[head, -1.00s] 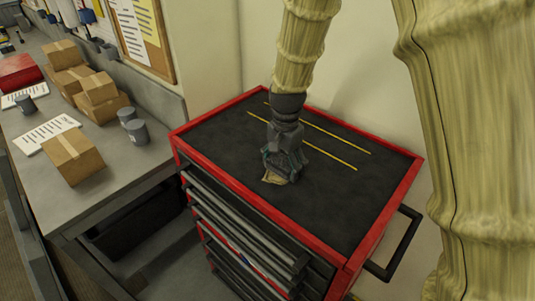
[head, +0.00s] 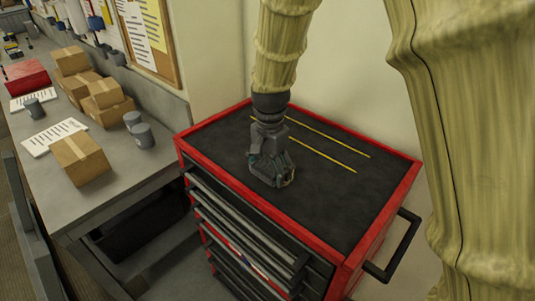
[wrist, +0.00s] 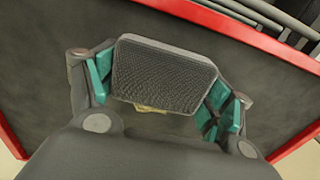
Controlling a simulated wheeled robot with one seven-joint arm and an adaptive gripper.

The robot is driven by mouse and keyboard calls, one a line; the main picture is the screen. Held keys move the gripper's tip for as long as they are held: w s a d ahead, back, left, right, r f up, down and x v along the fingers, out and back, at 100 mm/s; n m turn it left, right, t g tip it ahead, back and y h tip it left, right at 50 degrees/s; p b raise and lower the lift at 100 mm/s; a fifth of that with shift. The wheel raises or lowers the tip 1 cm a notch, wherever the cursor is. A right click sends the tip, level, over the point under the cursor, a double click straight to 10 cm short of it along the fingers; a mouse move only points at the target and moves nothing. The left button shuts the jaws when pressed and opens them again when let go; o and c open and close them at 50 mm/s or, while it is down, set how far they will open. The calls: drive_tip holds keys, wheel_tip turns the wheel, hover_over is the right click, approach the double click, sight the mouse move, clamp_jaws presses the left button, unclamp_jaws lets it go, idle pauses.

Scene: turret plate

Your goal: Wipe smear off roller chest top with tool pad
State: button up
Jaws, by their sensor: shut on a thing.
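The roller chest (head: 335,200) has a dark top inside a red rim. My gripper (head: 268,178) is low over the left-middle part of the top, pointing down. In the wrist view, my gripper (wrist: 162,85) is shut on the tool pad (wrist: 165,75), a dark textured block between teal-lined fingers. A small tan patch, seemingly the smear (wrist: 150,108), shows at the pad's lower edge. A sliver of tan also shows at the gripper's right side in the head view. The rest of the smear is hidden. I cannot tell whether the pad touches the top.
Two thin yellow strips (head: 318,149) lie along the back of the chest top. The right part of the top is clear. A black side handle (head: 400,250) sticks out at right. A grey bench (head: 120,185) with cardboard boxes (head: 80,158) and grey cups stands at left.

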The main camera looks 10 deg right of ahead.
sight(271, 165)
drive_tip(key=shift+r, duration=2.5)
drive_tip(key=shift+d, duration=0.1)
